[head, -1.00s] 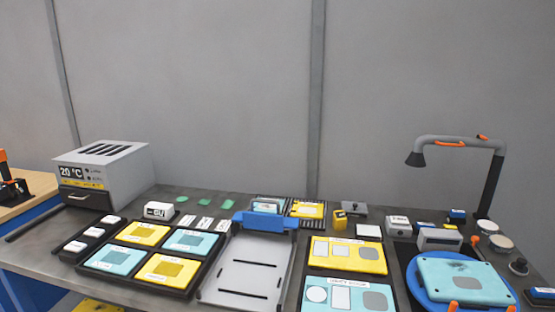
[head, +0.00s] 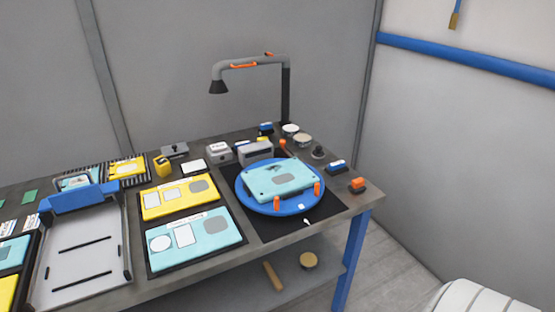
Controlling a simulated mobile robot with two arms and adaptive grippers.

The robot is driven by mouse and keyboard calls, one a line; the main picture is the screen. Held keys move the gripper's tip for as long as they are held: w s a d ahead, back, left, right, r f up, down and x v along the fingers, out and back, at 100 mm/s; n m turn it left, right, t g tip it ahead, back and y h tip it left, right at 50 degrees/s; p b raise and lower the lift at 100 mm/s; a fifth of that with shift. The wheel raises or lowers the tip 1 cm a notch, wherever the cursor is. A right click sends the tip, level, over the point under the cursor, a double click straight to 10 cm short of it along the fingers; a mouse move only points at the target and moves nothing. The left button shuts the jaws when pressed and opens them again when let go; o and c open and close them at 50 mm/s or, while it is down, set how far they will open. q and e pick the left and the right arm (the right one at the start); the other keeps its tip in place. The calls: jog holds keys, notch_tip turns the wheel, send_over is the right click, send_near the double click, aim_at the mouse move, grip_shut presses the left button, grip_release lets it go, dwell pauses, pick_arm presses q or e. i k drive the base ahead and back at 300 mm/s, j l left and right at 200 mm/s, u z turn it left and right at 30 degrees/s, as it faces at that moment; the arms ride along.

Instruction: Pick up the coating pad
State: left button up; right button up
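No label for the coating pad can be read, so I cannot tell which item it is. Small block-shaped items lie at the table's right end: an orange-topped block (head: 357,185) near the right corner and a blue-and-white block (head: 337,167) behind it. Another dark blue block (head: 266,129) is at the back by the lamp post. A light-blue panel (head: 281,180) with dark smudges lies on a round blue turntable (head: 244,199), with orange clamps at its front edge. Neither of my grippers is in view.
The lamp arm (head: 249,66) overhangs the back of the table. Yellow (head: 165,208) and light-blue (head: 188,254) panels lie left of the turntable. A grey tray (head: 85,262) is further left. Two round tins (head: 303,140) stand behind the turntable.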

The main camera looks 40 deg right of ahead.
aim_at(357, 186)
jog(key=z, duration=1.85)
jog(key=u, duration=0.7)
jog(key=i+l+u, duration=0.1)
jog(key=l+u, duration=1.6)
jog(key=j, duration=0.1)
